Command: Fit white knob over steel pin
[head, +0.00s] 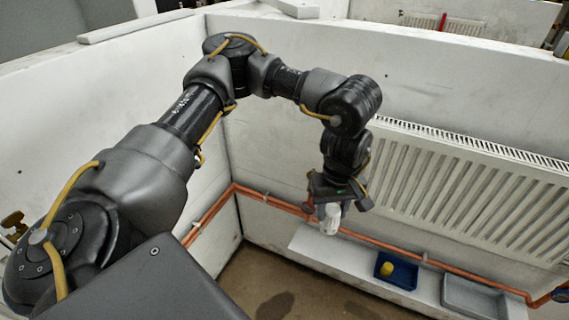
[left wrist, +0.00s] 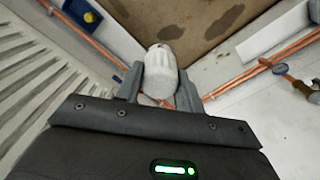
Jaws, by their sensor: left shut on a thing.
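The white knob (head: 330,219) is held in my left gripper (head: 336,203), below the wrist and in front of the radiator's left end. In the left wrist view the knob (left wrist: 160,73) is pale and ribbed, and it sits between the two grey fingers of my left gripper (left wrist: 160,86). I cannot make out the steel pin in either view. A brass-coloured fitting (left wrist: 304,88) shows at the right edge of the left wrist view, too small to tell whether it bears the pin. My right gripper is not in view.
A white radiator (head: 470,190) hangs on the right wall. Copper pipes (head: 275,202) run low along both walls. On the white ledge (head: 335,255) stand a blue tray (head: 407,278) with a yellow piece (head: 387,268) and a grey tray (head: 472,299). The floor (head: 265,280) beside it looks clear.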

